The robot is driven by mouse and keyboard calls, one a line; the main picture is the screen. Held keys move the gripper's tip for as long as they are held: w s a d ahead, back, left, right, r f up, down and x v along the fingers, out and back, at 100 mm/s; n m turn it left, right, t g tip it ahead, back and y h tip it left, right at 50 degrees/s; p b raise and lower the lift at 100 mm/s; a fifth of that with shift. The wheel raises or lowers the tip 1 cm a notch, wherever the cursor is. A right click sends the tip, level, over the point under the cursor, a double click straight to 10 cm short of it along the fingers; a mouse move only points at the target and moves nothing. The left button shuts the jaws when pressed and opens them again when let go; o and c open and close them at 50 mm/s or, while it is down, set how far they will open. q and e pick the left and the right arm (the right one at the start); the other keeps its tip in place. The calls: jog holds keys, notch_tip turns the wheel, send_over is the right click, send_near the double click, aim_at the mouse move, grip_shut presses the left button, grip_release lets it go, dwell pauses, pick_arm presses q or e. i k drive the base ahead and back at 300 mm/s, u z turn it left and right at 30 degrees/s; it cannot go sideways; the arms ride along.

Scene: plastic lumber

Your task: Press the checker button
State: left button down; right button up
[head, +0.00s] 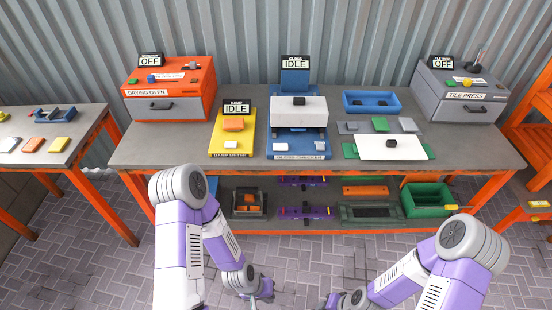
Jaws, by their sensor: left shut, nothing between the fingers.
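The blue gloss checker (297,155) stands on the middle of the bench, and its sign (295,63) reads IDLE. A wide white block with a small black part on top (299,112) covers its middle. Two small pale pieces sit at its front, one at the left (281,146) and one at the right (320,146); I cannot tell which is the button. My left gripper (262,291) is shut and empty, low in front of the bench, well apart from the checker. My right gripper (326,302) is low at the bottom edge, too small and cut off to tell its state.
A yellow damp meter (245,140) with an orange block stands left of the checker. The drying oven (170,90) and tile press (460,92) stand at the ends. A white board (390,148), loose tiles and a blue tray (371,103) lie to the right. A shelf with bins is below.

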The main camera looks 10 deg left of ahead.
aim_at(276, 147)
jog(key=z, duration=0.45)
jog(key=i, duration=1.2)
jog(key=u, duration=0.45)
